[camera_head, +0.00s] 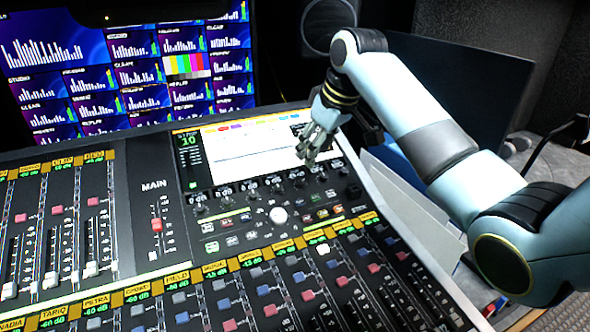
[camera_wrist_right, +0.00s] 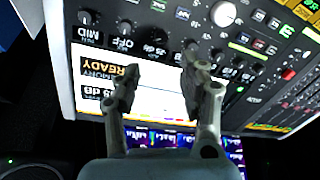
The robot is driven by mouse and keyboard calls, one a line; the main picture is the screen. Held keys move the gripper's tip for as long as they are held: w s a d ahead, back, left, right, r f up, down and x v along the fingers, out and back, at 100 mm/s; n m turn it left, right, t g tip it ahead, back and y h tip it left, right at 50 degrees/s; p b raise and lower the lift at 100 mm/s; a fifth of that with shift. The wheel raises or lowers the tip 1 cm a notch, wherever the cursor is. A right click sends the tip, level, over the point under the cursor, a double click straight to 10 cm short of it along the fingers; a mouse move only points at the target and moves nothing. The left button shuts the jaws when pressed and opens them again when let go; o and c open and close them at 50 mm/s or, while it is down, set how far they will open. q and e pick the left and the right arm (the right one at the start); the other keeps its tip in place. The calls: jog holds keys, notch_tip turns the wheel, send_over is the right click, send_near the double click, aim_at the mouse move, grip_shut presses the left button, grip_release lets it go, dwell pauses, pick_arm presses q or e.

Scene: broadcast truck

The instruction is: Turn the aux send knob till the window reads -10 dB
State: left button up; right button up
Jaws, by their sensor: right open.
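The mixing console has a row of small dark knobs (camera_head: 250,196) with little windows under its screen. Several of these windows seem to read 0 dB, but I cannot tell which knob is the aux send. My right gripper (camera_head: 312,154) is over the right part of the screen, fingers pointing down toward the panel. In the right wrist view it (camera_wrist_right: 160,72) is open with nothing between its fingers. Dark knobs (camera_wrist_right: 125,28) lie just beyond the fingertips there, beside windows reading MID and OFF. The gripper looks apart from the knobs. My left gripper is out of view.
The console screen (camera_head: 245,147) is lit under my right gripper. A larger white knob (camera_head: 278,214) sits below the dark knobs. Several faders and buttons fill the front panel. A wall of monitors (camera_head: 100,75) stands behind, and a dark speaker (camera_head: 328,22) is at the back.

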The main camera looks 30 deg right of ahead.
send_over(303, 181)
jog(key=s, duration=0.2)
notch_tip(303, 181, down, 5)
jog(key=shift+s+d+f, duration=0.1)
jog(key=shift+s, duration=0.05)
jog(key=x, duration=0.4)
jog(key=shift+b, duration=0.35)
jog(key=shift+w+f, duration=0.25)
jog(key=shift+f, duration=0.1)
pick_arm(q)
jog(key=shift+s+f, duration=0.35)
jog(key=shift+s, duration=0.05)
pick_arm(e)
jog(key=shift+c, duration=0.2)
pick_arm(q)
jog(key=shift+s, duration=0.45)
pick_arm(e)
grip_shut()
